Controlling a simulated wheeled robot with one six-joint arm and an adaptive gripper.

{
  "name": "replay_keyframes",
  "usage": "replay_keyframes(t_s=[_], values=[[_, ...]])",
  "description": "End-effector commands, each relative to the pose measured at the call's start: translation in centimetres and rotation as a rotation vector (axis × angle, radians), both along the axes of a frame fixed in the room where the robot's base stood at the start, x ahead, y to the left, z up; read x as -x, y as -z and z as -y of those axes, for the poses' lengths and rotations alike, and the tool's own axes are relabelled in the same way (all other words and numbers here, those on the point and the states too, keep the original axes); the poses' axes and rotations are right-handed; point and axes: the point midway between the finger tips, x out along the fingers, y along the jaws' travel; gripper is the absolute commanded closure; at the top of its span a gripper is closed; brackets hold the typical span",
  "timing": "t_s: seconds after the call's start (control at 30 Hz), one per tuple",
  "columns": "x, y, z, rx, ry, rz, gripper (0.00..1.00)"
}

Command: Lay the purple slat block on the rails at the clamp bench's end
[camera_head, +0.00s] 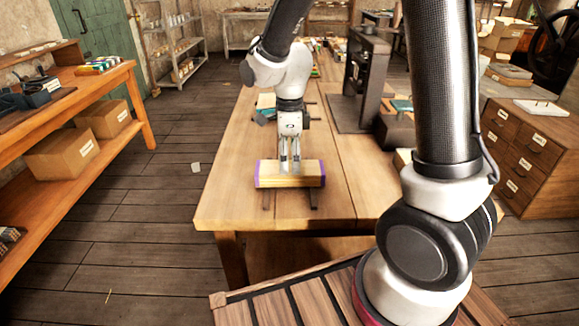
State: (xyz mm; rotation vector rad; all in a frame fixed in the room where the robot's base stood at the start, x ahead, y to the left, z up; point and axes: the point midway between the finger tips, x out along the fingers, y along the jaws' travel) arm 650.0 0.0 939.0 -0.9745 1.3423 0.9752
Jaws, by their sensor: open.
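The purple slat block (306,181), a wooden block with purple ends, lies across dark rails (314,199) at the near end of the wooden clamp bench (232,211). My gripper (290,168) points straight down at the middle of the block. Its fingers are open and their tips are at or just above the block. I cannot tell whether the fingertips touch it. The rails show only below the block's near side; the rest is hidden under it.
A dark press frame (366,72) stands on the bench's right side. Other items lie behind my gripper. An orange shelf (110,82) with cardboard boxes (65,150) is at the left, and a drawer cabinet (527,150) at the right. The floor left of the bench is mostly clear.

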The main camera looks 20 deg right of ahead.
Motion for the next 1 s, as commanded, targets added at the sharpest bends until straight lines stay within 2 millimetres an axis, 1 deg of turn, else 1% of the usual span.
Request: replay_keyframes(t_s=[0.03,0.1,0.2,0.3,0.43,0.57,0.67,0.77,0.83,0.87,0.9,0.97,1.0], values=[[-0.2,-1.3,-0.1,-0.003,0.0,0.007,0.14],[-0.1,-2.9,0.0,-0.002,0.0,0.006,0.14],[-0.1,-5.1,0.0,-0.002,0.0,0.005,0.14],[-0.1,-6.7,0.0,-0.002,0.0,0.004,0.14],[-0.1,-8.0,0.0,-0.001,0.0,0.001,0.14],[0.0,-8.5,0.0,-0.001,-0.001,0.001,0.14],[0.2,-9.0,0.5,-0.003,-0.034,0.009,0.14],[1.3,-10.6,2.1,-0.011,-0.167,0.039,0.14],[2.7,-12.2,3.9,-0.011,-0.327,0.076,0.14],[3.5,-13.0,4.7,-0.008,-0.409,0.095,0.14],[4.6,-14.0,6.0,-0.001,-0.526,0.122,0.14],[6.6,-15.3,7.7,0.021,-0.713,0.159,0.14],[7.9,-16.0,8.8,0.04,-0.838,0.183,0.14]])
